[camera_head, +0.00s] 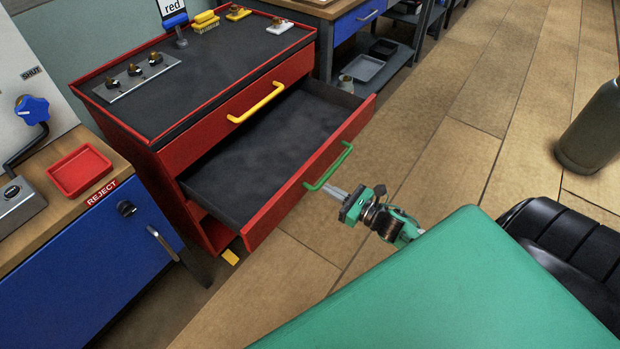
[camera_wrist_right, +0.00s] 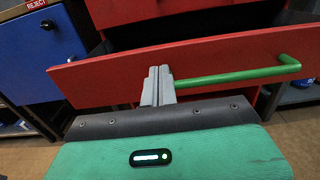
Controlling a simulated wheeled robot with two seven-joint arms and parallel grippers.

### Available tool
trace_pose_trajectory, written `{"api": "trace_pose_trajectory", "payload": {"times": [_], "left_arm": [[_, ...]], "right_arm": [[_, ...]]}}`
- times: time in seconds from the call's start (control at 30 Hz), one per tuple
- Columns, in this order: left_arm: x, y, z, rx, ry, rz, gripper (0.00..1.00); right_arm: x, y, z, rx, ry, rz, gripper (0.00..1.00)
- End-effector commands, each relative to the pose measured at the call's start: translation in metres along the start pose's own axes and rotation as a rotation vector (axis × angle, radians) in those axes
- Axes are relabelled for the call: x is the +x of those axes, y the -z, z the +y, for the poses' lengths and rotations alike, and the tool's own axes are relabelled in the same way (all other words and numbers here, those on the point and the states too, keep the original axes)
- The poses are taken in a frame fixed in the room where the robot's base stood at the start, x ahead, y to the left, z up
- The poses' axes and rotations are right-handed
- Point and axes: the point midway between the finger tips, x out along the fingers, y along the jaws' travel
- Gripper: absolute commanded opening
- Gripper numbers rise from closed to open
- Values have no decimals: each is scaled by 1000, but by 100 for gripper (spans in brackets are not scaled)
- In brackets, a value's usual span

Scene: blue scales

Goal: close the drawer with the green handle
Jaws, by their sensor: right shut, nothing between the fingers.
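The red drawer (camera_head: 314,170) with the green handle (camera_head: 331,167) stands pulled out from the red cabinet, its dark inside empty. My right gripper (camera_head: 331,190) is shut, with nothing between its fingers, right at the drawer's front by the near end of the green handle. In the right wrist view the shut fingertips (camera_wrist_right: 158,72) overlap the drawer front (camera_wrist_right: 110,78) just left of the green handle (camera_wrist_right: 240,75). I cannot tell whether they touch it. My left gripper is not in view.
Above the open drawer is a closed drawer with a yellow handle (camera_head: 257,103). A blue cabinet (camera_head: 90,265) with a red tray (camera_head: 79,170) stands at the left. A dark green cylinder (camera_head: 591,130) stands on the floor at the right. Wooden floor lies open between.

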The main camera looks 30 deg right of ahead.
Motion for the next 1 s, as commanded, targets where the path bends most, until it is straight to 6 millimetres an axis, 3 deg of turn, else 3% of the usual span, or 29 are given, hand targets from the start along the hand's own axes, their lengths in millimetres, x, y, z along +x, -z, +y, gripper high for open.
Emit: {"api": "trace_pose_trajectory", "payload": {"times": [0.2,0.4,0.6,1.0], "left_arm": [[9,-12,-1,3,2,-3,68],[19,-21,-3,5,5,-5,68],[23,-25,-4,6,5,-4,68],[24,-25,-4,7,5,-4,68]], "right_arm": [[39,-2,0,0,0,-1,0],[63,-1,0,1,1,0,0],[73,0,0,1,1,1,0],[74,1,0,2,1,1,0]]}}
